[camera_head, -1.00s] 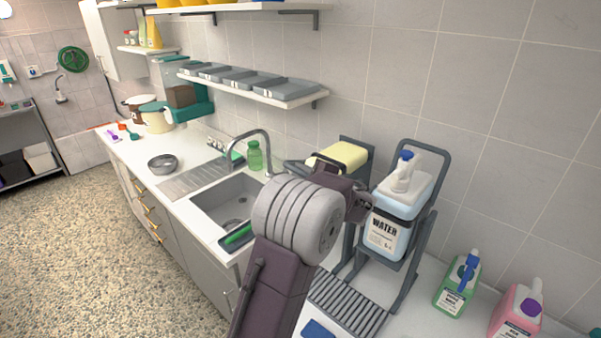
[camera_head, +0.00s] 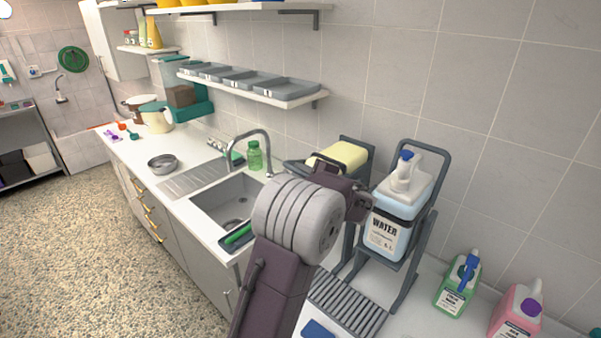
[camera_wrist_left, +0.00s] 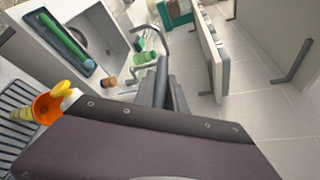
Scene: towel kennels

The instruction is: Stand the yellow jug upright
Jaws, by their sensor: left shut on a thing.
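The yellow jug (camera_head: 345,154) shows in the head view as a pale yellow body lying on its side at a dark grey stand by the wall. My left gripper (camera_head: 326,165) reaches it from the front and is shut on it. My wrist hides the fingertips and much of the jug there. In the left wrist view, an orange piece with a yellow end (camera_wrist_left: 48,105) shows at the left beside my gripper's dark body, probably the jug's cap and spout. My right gripper is in neither view.
A water jug (camera_head: 390,232) stands in a grey frame (camera_head: 445,165) close right. Green (camera_head: 457,290) and pink (camera_head: 515,315) bottles stand further right. The sink (camera_head: 228,200), tap (camera_head: 262,140) and green bottle (camera_head: 254,156) are left. A shelf (camera_head: 250,93) with grey trays hangs above.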

